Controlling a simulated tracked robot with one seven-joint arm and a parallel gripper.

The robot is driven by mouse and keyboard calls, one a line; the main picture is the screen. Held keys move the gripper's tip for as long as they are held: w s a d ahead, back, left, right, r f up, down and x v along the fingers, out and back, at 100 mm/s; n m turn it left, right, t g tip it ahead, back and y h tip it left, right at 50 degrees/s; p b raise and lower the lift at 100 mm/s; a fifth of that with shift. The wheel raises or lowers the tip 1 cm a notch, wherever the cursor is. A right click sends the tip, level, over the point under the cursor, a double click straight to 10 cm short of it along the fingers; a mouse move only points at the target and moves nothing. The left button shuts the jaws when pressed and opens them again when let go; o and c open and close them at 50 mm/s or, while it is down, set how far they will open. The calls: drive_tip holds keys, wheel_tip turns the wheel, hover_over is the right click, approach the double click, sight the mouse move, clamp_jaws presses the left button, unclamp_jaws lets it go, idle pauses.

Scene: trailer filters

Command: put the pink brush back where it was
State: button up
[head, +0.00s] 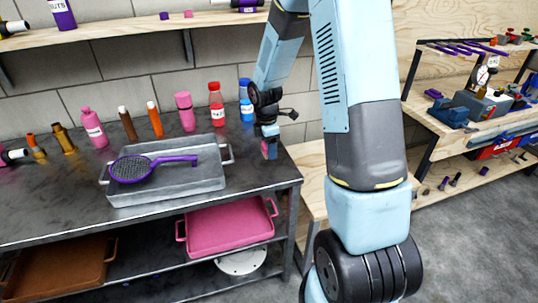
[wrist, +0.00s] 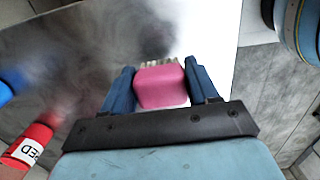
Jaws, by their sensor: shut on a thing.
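The pink brush (wrist: 160,86) is between the two blue fingers of my gripper (wrist: 161,80) in the wrist view. Its pale bristles point away from the gripper, over the metal tabletop. In the head view my gripper (head: 269,143) is low at the right end of the dark workbench (head: 256,180), right of the blue bottle. Only a small pink part of the brush (head: 272,150) shows there. I cannot tell whether the bristles touch the bench.
A grey tray (head: 205,187) with a purple strainer (head: 133,168) lies left of my gripper. A red bottle (head: 216,108), a blue bottle (head: 245,95) and several other bottles line the back. A pink tray (head: 228,222) is on the shelf below. The bench's right edge is close.

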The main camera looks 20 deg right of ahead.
drive_tip(key=shift+w+d+f, duration=0.1)
drive_tip(key=shift+w+f, duration=0.05)
drive_tip(key=shift+f, duration=0.1)
drive_tip(key=shift+w+f, duration=0.1)
drive_tip(key=shift+f, duration=1.5)
drive_tip(key=o, duration=1.1)
drive_tip(key=shift+f, duration=0.1)
